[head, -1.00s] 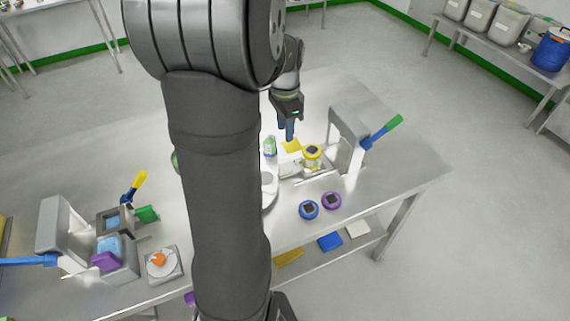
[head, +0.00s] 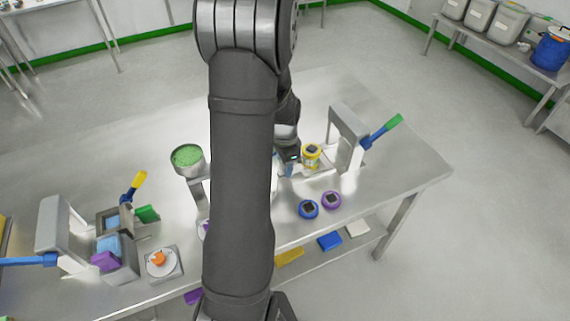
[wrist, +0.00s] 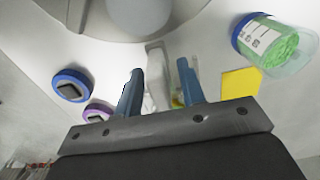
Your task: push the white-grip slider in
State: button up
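My gripper (wrist: 160,68) points down at the table, with its two blue fingers apart. A pale, whitish piece (wrist: 157,85), which looks like the white slider grip, shows between the fingers in the wrist view. I cannot tell whether the fingers touch it. In the head view my gripper's end is low, just left of the yellow-ringed jar (head: 311,154), which stands by the grey press with a green-tipped blue lever (head: 381,131). My arm hides most of the slider in the head view.
A blue-ringed timer (head: 308,209) and a purple-ringed timer (head: 331,200) lie in front. A clear tub of green granules (wrist: 275,42) and a yellow square (wrist: 240,83) lie right of the fingers in the wrist view. The table's right end (head: 405,170) is clear.

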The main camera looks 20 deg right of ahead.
aim_at(320, 160)
grip_shut()
jog(key=d, duration=1.2)
jog(key=shift+d+r, duration=0.1)
jog(key=shift+d, duration=0.15)
jog(key=shift+c, duration=1.1)
grip_release()
jog(key=shift+d, duration=0.1)
jog(key=shift+o, duration=1.1)
notch_tip(320, 160, up, 17)
jog(key=shift+r, duration=0.15)
